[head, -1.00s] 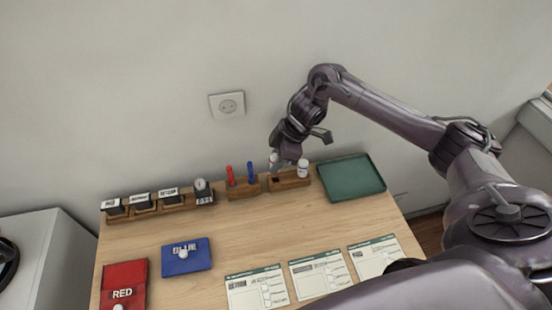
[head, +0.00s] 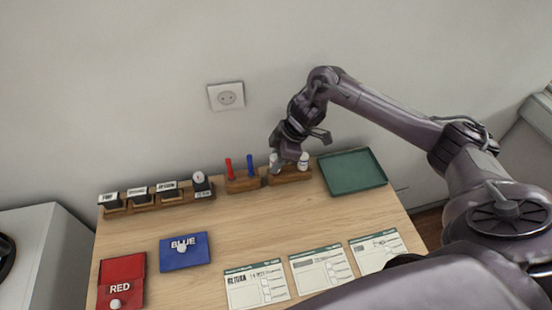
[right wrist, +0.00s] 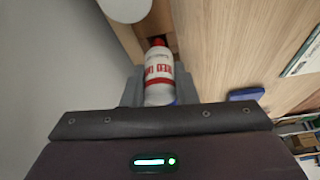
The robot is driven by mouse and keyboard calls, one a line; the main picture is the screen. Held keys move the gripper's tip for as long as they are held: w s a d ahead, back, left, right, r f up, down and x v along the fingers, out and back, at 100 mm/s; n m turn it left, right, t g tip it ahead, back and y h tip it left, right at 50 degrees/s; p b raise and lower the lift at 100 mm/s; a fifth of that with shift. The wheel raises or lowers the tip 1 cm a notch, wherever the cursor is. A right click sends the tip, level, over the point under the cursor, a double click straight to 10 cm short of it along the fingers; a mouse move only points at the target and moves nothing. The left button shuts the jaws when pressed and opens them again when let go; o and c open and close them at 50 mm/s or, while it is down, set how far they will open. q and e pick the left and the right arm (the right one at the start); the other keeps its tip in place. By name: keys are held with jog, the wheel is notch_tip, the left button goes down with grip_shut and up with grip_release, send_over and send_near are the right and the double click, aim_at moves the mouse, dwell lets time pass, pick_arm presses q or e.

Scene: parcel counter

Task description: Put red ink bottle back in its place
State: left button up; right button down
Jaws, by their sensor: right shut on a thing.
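The red ink bottle (right wrist: 160,82) is white with red lettering and a red end in the right wrist view. It sits between the fingers of my right gripper (right wrist: 158,92), which is shut on it. In the head view the bottle (head: 274,163) and the right gripper (head: 287,158) are over the left part of a wooden bottle holder (head: 291,178). The bottle's lower end is at the holder's left slot; I cannot tell how deep it is in. My left gripper is not in view.
A second white bottle (head: 303,161) stands in the holder's right part, close to the gripper. A pen block (head: 243,185) with a red and a blue pen is to the left. A green tray (head: 352,171) lies to the right. The table's middle is clear.

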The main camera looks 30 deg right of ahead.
jog(key=shift+f+b, duration=0.3)
jog(key=shift+f, duration=0.4)
jog(key=c, duration=1.4)
grip_release()
jog(key=shift+o, duration=0.2)
jog(key=p+v, duration=0.5)
jog(key=shift+r, duration=0.2)
jog(key=shift+f, duration=0.1)
jog(key=shift+o, duration=0.4)
